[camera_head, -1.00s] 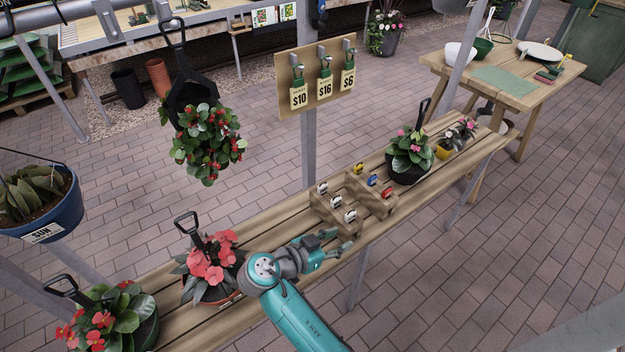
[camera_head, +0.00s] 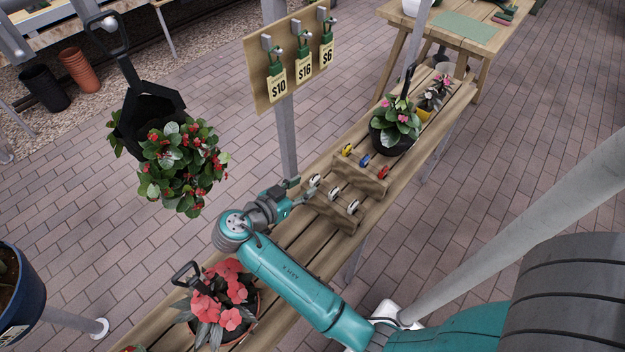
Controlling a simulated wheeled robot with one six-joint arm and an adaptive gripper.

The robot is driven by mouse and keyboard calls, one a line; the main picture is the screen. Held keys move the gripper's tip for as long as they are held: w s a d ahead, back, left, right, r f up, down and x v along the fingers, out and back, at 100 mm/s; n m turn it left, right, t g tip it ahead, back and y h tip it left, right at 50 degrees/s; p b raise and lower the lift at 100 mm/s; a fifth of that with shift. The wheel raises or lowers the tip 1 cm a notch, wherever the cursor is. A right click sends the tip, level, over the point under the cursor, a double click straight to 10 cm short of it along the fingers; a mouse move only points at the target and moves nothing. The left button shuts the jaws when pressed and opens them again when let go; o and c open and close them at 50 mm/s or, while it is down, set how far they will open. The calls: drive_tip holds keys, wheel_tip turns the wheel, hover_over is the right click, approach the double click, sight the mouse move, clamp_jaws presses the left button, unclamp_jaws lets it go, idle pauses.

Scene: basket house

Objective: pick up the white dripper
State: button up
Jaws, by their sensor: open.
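Several small white drippers stand in a row in the front wooden rack on the plank bench: a left one (camera_head: 315,180), a middle one (camera_head: 334,192) and a right one (camera_head: 352,206). My gripper (camera_head: 305,191) is open at the rack's left end, its fingers pointing right towards the left white dripper. The fingertips overlap that dripper's edge in the picture; I cannot tell whether they touch or surround it. The middle and right white drippers are clear of the gripper.
The rear wooden rack holds a yellow dripper (camera_head: 347,150), a blue dripper (camera_head: 364,160) and a red dripper (camera_head: 383,172). A dark flowerpot (camera_head: 392,139) stands behind. A metal post (camera_head: 287,140) with a price board (camera_head: 290,62) rises beside the bench. A red-flowered plant (camera_head: 222,295) stands nearer.

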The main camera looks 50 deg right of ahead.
sight(313, 180)
drive_tip(key=shift+w+f+x, duration=0.1)
drive_tip(key=shift+w+x, duration=0.05)
drive_tip(key=shift+x, duration=1.55)
drive_tip(key=shift+w+f+x, duration=0.1)
drive_tip(key=shift+x, duration=1.65)
drive_tip(key=shift+a, duration=0.1)
clamp_jaws()
